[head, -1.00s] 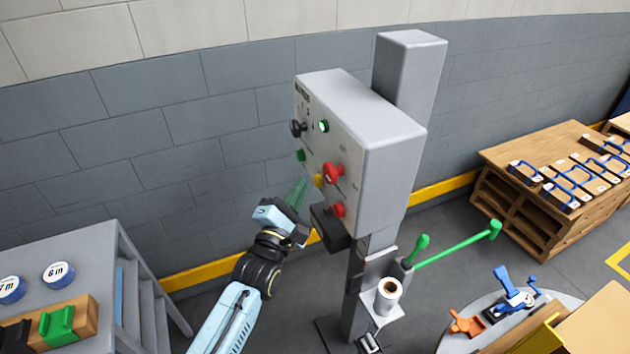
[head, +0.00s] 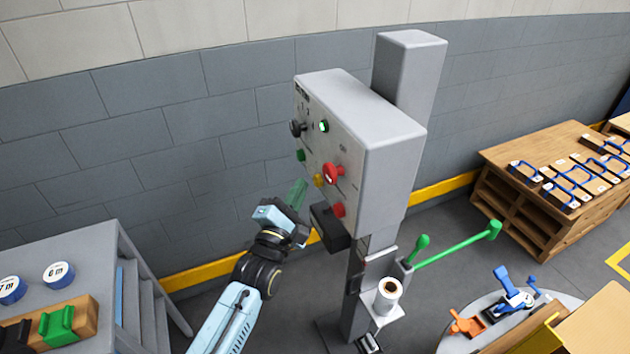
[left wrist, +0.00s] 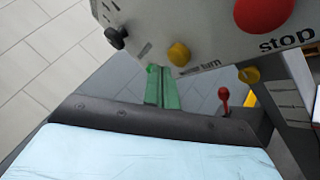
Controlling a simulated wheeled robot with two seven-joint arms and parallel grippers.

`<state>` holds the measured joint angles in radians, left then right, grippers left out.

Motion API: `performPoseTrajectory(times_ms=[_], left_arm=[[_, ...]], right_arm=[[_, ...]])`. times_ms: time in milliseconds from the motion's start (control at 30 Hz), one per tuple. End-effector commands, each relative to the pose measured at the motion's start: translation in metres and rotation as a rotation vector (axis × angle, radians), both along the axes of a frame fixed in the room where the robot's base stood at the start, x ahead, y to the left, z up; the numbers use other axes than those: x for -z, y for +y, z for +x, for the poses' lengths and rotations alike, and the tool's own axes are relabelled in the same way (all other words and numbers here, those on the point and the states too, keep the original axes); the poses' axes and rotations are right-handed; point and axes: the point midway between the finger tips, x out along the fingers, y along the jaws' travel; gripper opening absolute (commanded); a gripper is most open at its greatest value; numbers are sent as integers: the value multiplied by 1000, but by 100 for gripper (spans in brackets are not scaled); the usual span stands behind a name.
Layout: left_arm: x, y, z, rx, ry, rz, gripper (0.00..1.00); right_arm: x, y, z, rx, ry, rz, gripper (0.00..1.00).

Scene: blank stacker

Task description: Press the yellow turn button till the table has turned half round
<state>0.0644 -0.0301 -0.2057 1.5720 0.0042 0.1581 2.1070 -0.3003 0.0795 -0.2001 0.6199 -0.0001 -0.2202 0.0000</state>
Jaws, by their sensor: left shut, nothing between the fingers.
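The yellow turn button (head: 319,180) is on the face of the grey control box, below the red stop button. It also shows in the left wrist view (left wrist: 179,54), beside the printed word "turn". My left gripper (head: 298,191) has green fingers, which are shut and empty. In the left wrist view the fingertips (left wrist: 162,88) are just below and left of the yellow button; a small gap seems to show, but I cannot tell its depth. The round grey table (head: 457,342) at the lower right carries an orange clamp and a blue clamp. My right gripper is not in view.
The control box (head: 390,150) also carries red buttons (head: 334,173), a black knob (head: 298,128) and green buttons. A dark block (head: 330,228) juts out below it. A green lever (head: 455,248) reaches right from the post. A grey bench (head: 90,250) stands at left.

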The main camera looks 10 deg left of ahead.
Motion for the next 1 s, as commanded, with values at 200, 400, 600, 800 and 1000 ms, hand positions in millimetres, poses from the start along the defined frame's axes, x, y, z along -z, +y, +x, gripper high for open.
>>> performPoseTrajectory(times_ms=[200,400,600,800,1000], left_arm=[[0,-5,3,0,0,-3,0],[0,-7,5,0,0,-1,0],[0,-7,5,0,0,0,0],[0,-8,6,0,0,-1,0],[0,-10,7,0,0,-1,0]], right_arm=[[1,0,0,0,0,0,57],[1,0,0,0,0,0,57],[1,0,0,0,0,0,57],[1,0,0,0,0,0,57],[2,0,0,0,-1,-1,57]])
